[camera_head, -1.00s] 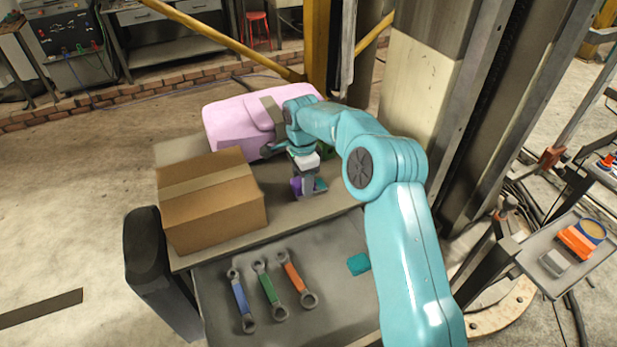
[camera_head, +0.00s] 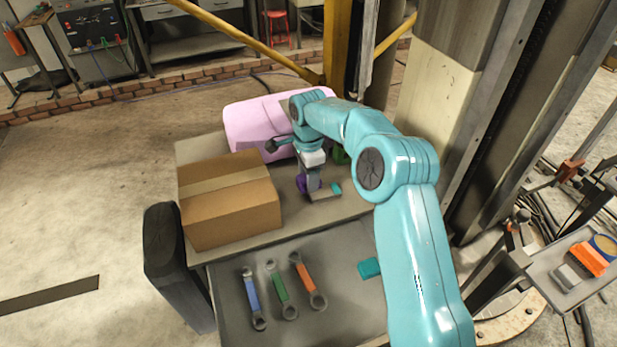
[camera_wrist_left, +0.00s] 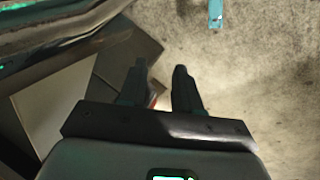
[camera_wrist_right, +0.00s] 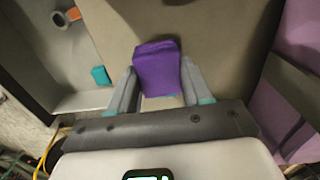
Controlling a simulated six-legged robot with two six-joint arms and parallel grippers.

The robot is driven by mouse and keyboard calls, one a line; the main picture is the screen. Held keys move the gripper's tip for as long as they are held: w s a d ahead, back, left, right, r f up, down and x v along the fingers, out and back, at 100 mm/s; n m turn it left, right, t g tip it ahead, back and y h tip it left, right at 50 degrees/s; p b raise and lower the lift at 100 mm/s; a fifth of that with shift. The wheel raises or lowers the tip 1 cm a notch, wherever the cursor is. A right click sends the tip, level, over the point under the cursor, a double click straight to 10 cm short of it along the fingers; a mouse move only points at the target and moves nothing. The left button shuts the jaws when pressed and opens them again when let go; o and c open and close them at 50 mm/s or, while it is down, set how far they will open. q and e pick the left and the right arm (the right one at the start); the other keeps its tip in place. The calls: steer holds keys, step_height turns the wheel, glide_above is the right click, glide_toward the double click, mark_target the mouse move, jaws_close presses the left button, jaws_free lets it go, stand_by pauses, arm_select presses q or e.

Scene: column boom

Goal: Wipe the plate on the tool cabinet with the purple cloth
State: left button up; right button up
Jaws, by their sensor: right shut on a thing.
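The purple cloth (camera_wrist_right: 157,68) is between the fingers of my right gripper (camera_wrist_right: 157,88), which is shut on it. In the head view the right gripper (camera_head: 320,190) is low over the tool cabinet's top (camera_head: 300,215), right of the cardboard box. Only a bit of the cloth (camera_head: 302,183) shows there. I cannot make out the plate in any view. I cannot tell whether the cloth touches anything below it. My left gripper (camera_wrist_left: 160,85) is open and empty in the left wrist view, over the floor. It is not in the head view.
A cardboard box (camera_head: 230,205) stands left of the right gripper, and a pink case (camera_head: 255,120) behind it. A lower grey tray in front holds wrenches (camera_head: 280,288) and a teal block (camera_head: 369,268). A green thing (camera_head: 340,155) is partly hidden behind my arm.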

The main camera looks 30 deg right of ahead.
step_height(320, 180, up, 2)
steer(key=shift+r+p, duration=0.25)
steer(key=shift+p, duration=0.4)
steer(key=shift+w+r, duration=0.1)
steer(key=shift+r, duration=1.35)
